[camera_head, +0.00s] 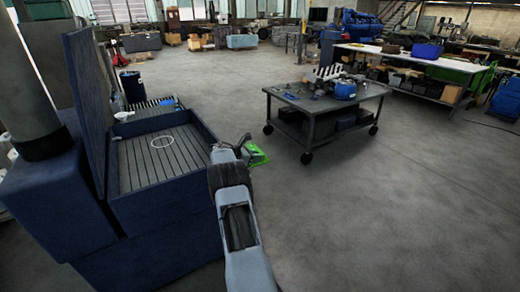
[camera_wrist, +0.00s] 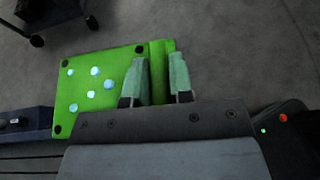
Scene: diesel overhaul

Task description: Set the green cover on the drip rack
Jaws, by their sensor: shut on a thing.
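The green cover (camera_head: 258,156) is held out past the right side of a blue tub, above the floor. In the wrist view the cover (camera_wrist: 85,108) is a flat bright-green plate with several pale round spots, dark corner dots and a raised edge strip. My gripper (camera_wrist: 161,62) is shut on that strip, with one finger on each side. In the head view my gripper (camera_head: 245,147) is small and partly hides the cover.
The blue tub (camera_head: 165,215) has raised walls and a tall upright lid (camera_head: 88,95) on its left. A wheeled grey cart (camera_head: 290,95) with a blue part stands to the right. A dark bin (camera_head: 133,85) stands behind the tub. Open floor lies between tub and cart.

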